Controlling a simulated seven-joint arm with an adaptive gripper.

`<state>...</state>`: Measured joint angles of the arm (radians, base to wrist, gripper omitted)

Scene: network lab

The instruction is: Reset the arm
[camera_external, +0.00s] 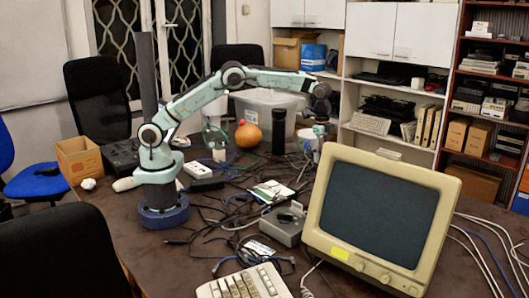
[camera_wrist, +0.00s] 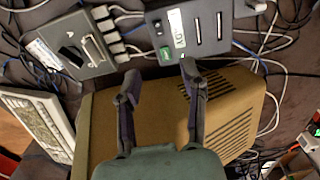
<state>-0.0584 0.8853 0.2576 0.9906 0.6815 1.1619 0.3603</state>
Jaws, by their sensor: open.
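My arm stands on the table (camera_external: 90,195) on a round blue base and reaches out to the right in the external view. My gripper (camera_external: 320,122) hangs at the arm's far end above the table, behind the beige monitor (camera_external: 318,215). It looks small there. In the wrist view my gripper (camera_wrist: 157,82) shows two dark fingers spread apart with nothing between them. The fingers show in front of the beige monitor casing (camera_wrist: 160,105) in that view; I cannot tell the distance.
Loose cables and grey boxes (camera_external: 283,225) cover the table's middle. A keyboard (camera_external: 245,284) lies at the front. A clear bin (camera_external: 265,110), an orange round object (camera_external: 248,136) and a dark cylinder (camera_external: 279,132) stand behind. A cardboard box (camera_external: 79,159) is at left.

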